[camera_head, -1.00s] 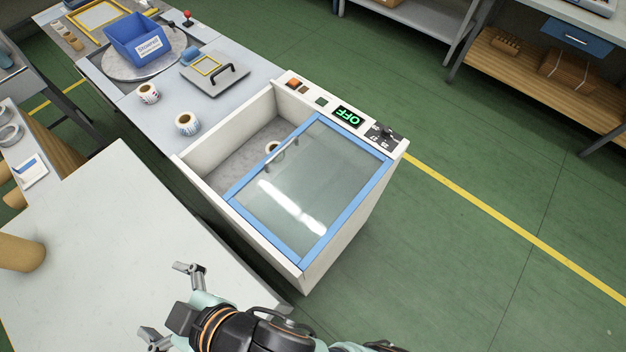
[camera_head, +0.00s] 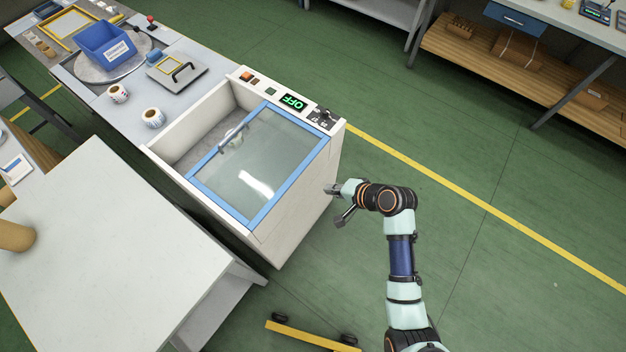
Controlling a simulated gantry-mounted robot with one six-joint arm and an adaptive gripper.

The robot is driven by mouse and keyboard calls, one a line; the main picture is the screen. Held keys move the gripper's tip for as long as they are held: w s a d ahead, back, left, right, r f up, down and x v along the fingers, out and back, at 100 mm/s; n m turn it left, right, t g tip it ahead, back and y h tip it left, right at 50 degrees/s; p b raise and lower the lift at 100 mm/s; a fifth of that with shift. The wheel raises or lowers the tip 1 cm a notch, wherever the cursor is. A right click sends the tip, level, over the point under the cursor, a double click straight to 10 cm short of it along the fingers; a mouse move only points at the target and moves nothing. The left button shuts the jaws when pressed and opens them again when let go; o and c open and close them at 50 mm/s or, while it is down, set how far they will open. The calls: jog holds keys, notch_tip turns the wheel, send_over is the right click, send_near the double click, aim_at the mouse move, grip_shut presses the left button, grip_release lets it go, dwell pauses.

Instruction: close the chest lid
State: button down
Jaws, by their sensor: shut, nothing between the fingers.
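The chest (camera_head: 292,217) is a white box with an open top. Its lid is a clear panel in a blue frame (camera_head: 290,182) that lies flat over the right and front part of the opening. The left and back part is uncovered and shows a grey inside (camera_head: 202,137). A curved handle (camera_head: 232,136) stands near the lid's left edge. My gripper (camera_head: 336,205) is shut and empty, to the right of the chest near its right side wall. Whether it touches the wall cannot be told.
A white table (camera_head: 110,240) stands front left. Green floor is open at right.

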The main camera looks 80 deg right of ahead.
jog(key=b, duration=0.4)
send_near(294, 177)
jog(key=x, duration=0.6)
jog(key=shift+s+a+f, duration=0.15)
jog(key=shift+s+f, duration=0.2)
jog(key=shift+w, duration=0.4)
jog(key=shift+w+d, duration=0.1)
jog(key=shift+d, duration=0.15)
